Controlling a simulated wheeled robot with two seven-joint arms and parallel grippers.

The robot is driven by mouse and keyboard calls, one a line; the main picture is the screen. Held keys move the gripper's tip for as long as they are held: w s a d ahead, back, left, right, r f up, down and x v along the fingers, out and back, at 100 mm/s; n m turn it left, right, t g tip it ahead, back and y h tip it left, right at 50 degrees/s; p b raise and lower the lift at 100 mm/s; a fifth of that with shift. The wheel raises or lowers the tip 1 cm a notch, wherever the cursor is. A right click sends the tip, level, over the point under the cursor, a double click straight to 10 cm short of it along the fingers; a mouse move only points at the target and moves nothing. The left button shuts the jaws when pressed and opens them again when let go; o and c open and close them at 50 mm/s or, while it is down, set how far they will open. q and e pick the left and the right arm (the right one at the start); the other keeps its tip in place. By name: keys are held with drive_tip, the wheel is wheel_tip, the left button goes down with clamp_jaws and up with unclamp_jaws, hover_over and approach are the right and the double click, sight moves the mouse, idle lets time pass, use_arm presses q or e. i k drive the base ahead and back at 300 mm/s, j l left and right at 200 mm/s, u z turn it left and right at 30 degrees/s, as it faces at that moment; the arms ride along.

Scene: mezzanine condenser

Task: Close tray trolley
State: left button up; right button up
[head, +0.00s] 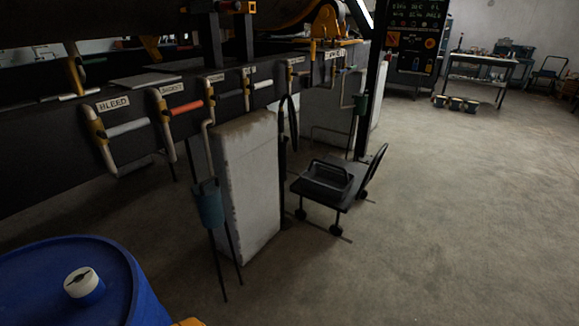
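A small dark trolley (350,202) stands on the floor right of the middle, on castors. A dark tray (326,178) with a raised carrying handle sits on its top. A dark curved bar or backrest (375,165) rises at the trolley's right side. The trolley stands just right of a pale concrete pillar and apart from it. From this distance I cannot tell whether any part of the trolley or tray is open. Neither of my grippers can be made out in the head view.
A blue drum (110,285) with a white cap fills the bottom left. The concrete pillar (245,185) and a thin stand with a teal bucket (208,203) stand left of the trolley. Labelled pipes and handles line the machine above. Open floor (455,210) lies to the right; a workbench (480,62) stands far back.

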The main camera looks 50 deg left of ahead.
sight(364, 174)
drive_tip(key=u, duration=1.05)
drive_tip(key=i, duration=0.2)
